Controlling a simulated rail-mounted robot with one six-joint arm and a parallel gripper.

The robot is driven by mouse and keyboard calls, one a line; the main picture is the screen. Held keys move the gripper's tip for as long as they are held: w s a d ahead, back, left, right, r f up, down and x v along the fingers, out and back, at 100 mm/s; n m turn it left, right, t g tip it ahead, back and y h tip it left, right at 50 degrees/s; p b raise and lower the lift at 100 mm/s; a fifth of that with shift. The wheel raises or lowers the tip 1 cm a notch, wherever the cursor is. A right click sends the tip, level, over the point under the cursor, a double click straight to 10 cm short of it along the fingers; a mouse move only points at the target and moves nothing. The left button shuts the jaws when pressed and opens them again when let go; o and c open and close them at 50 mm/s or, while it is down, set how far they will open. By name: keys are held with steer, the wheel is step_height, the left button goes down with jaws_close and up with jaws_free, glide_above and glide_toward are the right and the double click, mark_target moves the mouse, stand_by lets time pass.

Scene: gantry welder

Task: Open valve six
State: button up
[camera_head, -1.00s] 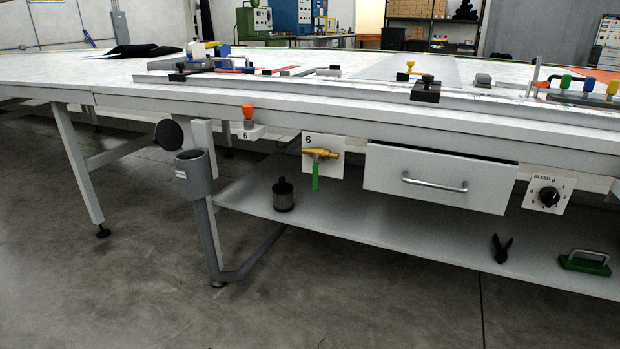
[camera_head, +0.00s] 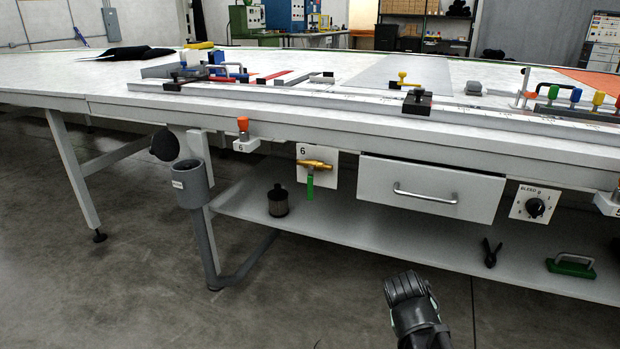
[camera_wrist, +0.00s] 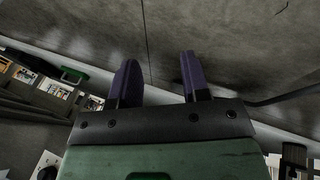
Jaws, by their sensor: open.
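Valve six is a brass valve (camera_head: 315,164) on a white plate marked 6 (camera_head: 304,151), under the front edge of the long table. Its green handle (camera_head: 310,187) hangs straight down, across the horizontal brass body. In the wrist view my gripper (camera_wrist: 159,70) is open, with two dark purple fingers apart and nothing between them. In the head view a dark part of my arm (camera_head: 415,312) shows low, in front of the shelf and below and right of the valve. I cannot make out the valve in the wrist view.
Right of the valve are a drawer with a handle (camera_head: 425,194) and a BLEED dial (camera_head: 535,207). Left are an orange-topped fitting marked 6 (camera_head: 243,125) and a grey cup (camera_head: 191,183).

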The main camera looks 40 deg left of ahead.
steer(key=a+r+t+y+p, duration=0.1)
steer(key=a+r+t, duration=0.25)
steer(key=a, duration=0.55)
steer(key=a+r+t+p, duration=0.1)
steer(key=a+r+t, duration=0.25)
steer(key=a, duration=0.55)
steer(key=m+t+y, duration=0.3)
steer(key=t+y, duration=0.3)
steer(key=y, duration=0.1)
glide_toward(310, 189)
steer(key=x, duration=1)
steer(key=shift+w+a, duration=0.2)
jaws_close()
